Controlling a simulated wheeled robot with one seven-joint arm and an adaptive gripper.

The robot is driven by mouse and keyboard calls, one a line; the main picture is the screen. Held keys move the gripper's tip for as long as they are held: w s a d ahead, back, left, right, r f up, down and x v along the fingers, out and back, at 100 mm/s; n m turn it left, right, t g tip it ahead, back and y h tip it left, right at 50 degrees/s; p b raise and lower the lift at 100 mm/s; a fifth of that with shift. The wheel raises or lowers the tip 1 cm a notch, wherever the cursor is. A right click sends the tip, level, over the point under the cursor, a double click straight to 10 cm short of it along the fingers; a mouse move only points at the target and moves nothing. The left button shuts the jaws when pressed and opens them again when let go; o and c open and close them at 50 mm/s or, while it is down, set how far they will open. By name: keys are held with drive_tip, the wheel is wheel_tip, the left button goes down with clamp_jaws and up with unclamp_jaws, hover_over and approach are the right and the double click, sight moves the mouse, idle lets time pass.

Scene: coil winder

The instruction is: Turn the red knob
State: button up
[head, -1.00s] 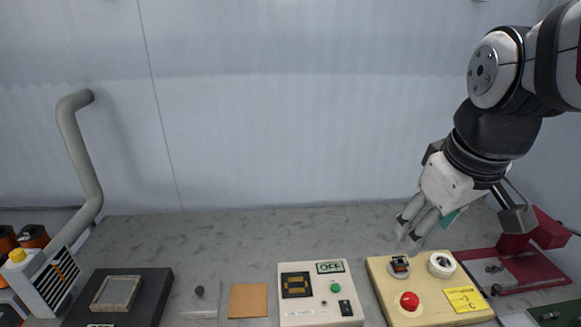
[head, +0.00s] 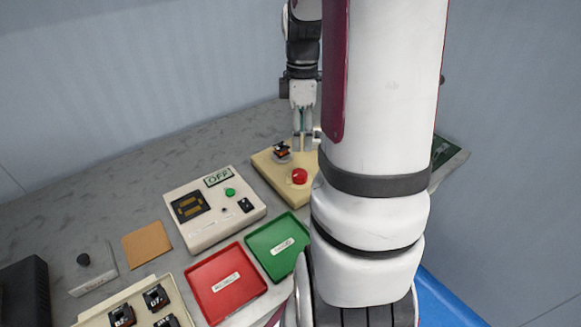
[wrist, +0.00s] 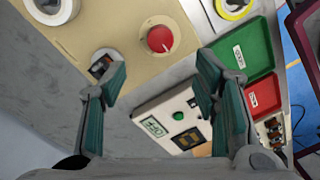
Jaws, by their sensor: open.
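The red knob (head: 300,176) sits on a cream control box on the bench. My gripper (head: 303,146) points down at the far side of the box, behind the knob. In the wrist view my gripper (wrist: 162,75) is open with green finger pads and nothing between them. A small black switch (head: 281,151) stands left of the fingers. The right part of the box is hidden behind my arm.
A white box (head: 237,221) marked OFF with a green button stands left of the knob's box. Green (head: 265,255) and red (head: 241,293) trays lie in front. A cork square (head: 147,243) lies further left. A white round dial (wrist: 50,8) is close by.

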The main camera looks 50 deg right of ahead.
sight(300, 173)
drive_tip(key=f, duration=0.7)
drive_tip(key=f+b, duration=0.1)
drive_tip(key=f, duration=0.3)
drive_tip(key=shift+s+a+f, duration=0.25)
drive_tip(key=shift+f, duration=0.1)
drive_tip(key=c, duration=1.2)
